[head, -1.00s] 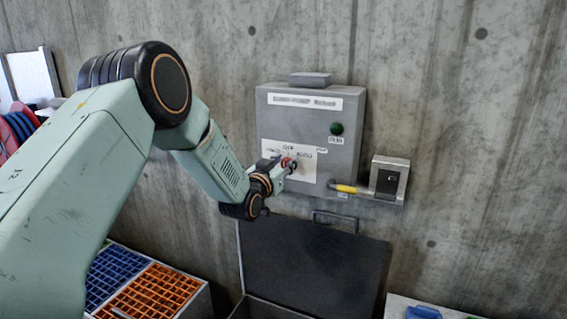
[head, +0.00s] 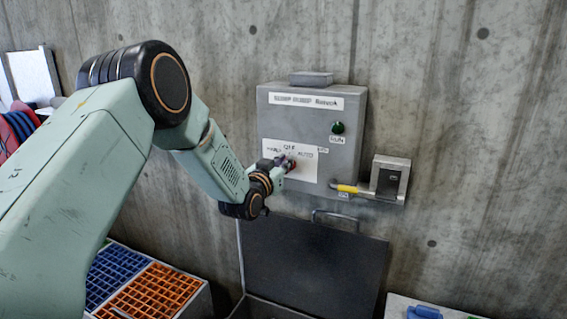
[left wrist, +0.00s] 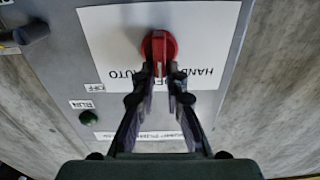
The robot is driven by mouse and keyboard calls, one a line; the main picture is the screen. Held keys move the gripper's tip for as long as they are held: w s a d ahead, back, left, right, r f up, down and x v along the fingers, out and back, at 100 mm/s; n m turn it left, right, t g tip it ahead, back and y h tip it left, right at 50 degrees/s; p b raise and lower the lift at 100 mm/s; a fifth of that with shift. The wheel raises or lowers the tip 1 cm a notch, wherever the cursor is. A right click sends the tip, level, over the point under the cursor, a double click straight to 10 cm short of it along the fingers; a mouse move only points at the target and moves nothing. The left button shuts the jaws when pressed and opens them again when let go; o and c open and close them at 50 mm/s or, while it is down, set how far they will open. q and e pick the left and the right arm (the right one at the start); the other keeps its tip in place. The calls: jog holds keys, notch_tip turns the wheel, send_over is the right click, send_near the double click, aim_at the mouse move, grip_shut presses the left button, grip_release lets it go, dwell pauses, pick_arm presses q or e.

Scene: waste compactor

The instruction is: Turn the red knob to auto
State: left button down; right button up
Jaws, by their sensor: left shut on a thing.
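The red knob (left wrist: 158,45) sits on a white label plate (left wrist: 100,38) on the front of the grey control box (head: 345,110). In the left wrist view, which is upside down, the label reads HAND, OFF and AUTO, and the knob's grip bar lies along the OFF direction. My left gripper (left wrist: 160,78) is shut on that bar, one dark finger on each side. In the head view my left gripper (head: 284,164) reaches the box from the left and hides much of the knob. My right gripper is out of view.
A green button (head: 338,128) is above right of the label plate. A yellow-handled lever (head: 348,189) and a small metal switch box (head: 390,178) are at the right. An open dark lid (head: 310,260) stands below; blue and orange crates (head: 150,291) are lower left.

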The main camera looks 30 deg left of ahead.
pick_arm(q)
jog(key=shift+d+f+m, duration=0.1)
jog(key=shift+d+m, duration=0.1)
jog(key=shift+m, duration=1.25)
jog(key=shift+d+f+m, duration=0.15)
jog(key=shift+d+m, duration=0.1)
jog(key=shift+m, duration=1.15)
jog(key=shift+d+f+m, duration=0.1)
jog(key=shift+d+m, duration=0.1)
jog(key=shift+m, duration=1.55)
jog(key=c, duration=1.5)
grip_release()
jog(key=shift+o, duration=0.6)
jog(key=shift+w, duration=0.1)
jog(key=shift+f, duration=0.1)
